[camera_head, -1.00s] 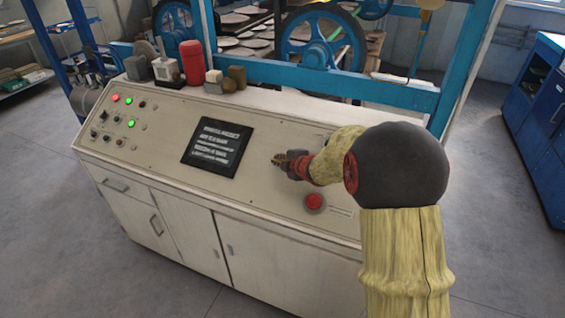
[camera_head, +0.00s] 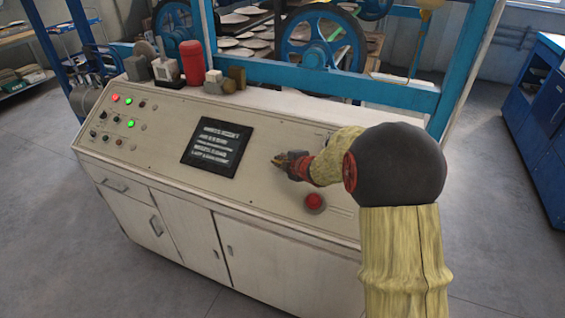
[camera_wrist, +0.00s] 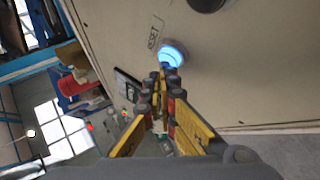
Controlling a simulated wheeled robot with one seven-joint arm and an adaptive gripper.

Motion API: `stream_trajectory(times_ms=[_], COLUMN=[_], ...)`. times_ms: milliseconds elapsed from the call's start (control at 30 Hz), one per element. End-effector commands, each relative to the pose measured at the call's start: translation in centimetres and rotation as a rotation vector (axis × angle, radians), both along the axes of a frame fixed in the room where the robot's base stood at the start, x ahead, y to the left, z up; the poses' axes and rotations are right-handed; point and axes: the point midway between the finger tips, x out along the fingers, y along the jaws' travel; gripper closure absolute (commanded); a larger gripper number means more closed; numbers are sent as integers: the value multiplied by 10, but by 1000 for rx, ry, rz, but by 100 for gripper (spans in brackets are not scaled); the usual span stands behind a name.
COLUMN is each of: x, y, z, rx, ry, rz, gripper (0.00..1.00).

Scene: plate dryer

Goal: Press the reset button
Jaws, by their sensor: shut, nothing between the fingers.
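A round button glowing blue-white (camera_wrist: 172,54) shows on the pale panel in the wrist view. In the head view my gripper (camera_head: 278,161) is over the sloping top of the cream control console (camera_head: 262,196), right of the dark screen. The blue button cannot be made out in the head view.
A red button (camera_head: 315,202) on a round base sits below my gripper on the console. A dark screen (camera_head: 217,147) and several lit indicators are to the left. A red cylinder (camera_head: 192,63) and small blocks stand along the back edge, before a blue frame.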

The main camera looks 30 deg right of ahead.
Motion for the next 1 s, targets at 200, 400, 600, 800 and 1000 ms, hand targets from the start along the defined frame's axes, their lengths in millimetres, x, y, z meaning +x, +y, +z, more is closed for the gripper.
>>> stream_trajectory(times_ms=[200, 400, 600, 800, 1000], x=[1, 1, 1, 0, -3], y=[-1, -2, -2, -1, 3], z=[-2, -5, -4, -2, 7], rx=[0, 0, 0, 0, 1], ry=[0, 0, 1, 1, 1], rz=[0, 0, -1, -1, -1], gripper=[100, 100, 100, 100, 100])
